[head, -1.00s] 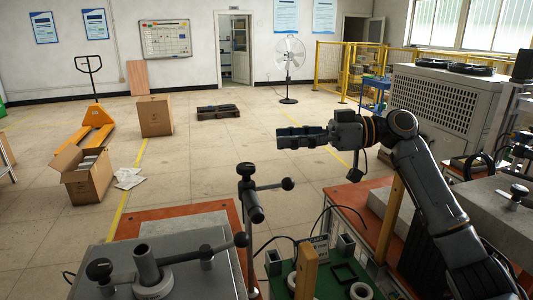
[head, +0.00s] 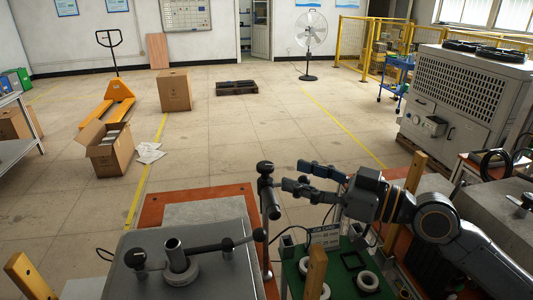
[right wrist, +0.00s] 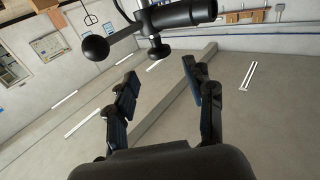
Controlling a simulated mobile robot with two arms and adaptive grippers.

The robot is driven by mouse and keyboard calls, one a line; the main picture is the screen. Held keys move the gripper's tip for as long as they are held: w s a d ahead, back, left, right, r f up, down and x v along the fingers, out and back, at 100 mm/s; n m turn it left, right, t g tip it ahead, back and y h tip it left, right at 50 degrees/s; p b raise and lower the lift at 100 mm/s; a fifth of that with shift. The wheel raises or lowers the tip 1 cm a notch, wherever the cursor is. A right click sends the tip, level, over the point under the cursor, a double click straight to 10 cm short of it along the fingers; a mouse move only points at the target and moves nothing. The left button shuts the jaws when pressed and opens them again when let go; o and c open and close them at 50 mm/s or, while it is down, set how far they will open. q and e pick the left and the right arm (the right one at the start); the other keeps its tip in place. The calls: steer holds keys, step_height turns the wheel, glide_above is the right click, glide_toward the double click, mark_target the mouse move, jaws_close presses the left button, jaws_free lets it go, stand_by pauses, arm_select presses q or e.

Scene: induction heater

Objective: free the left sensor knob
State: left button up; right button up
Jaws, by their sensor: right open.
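A dark sensor post (head: 268,196) with a black knob (head: 265,168) on top stands at the right edge of the grey machine top (head: 205,262). In the right wrist view, a dark cylinder (right wrist: 185,14) crosses the top, with a round black knob (right wrist: 95,47) at left and a small black knob (right wrist: 158,51) below it. I cannot tell for sure which is the left sensor knob. My right gripper (head: 296,176) is open and empty, just right of the post, its fingers pointing toward it; in the wrist view its fingertips (right wrist: 160,78) are apart below the small knob. My left gripper is out of view.
A green board (head: 345,285) with rings and a wooden upright (head: 315,272) lies below my right arm.

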mark_target(272, 167)
steer(key=p+x, duration=0.2)
steer(key=x, duration=0.4)
steer(key=shift+w+a+r+p, duration=0.15)
steer(key=shift+a+r+p, duration=0.05)
steer(key=shift+a+p, duration=0.15)
steer(key=shift+w+a+f, duration=0.2)
steer(key=shift+w+a, duration=0.15)
steer(key=shift+a, duration=0.25)
steer(key=shift+c, duration=0.2)
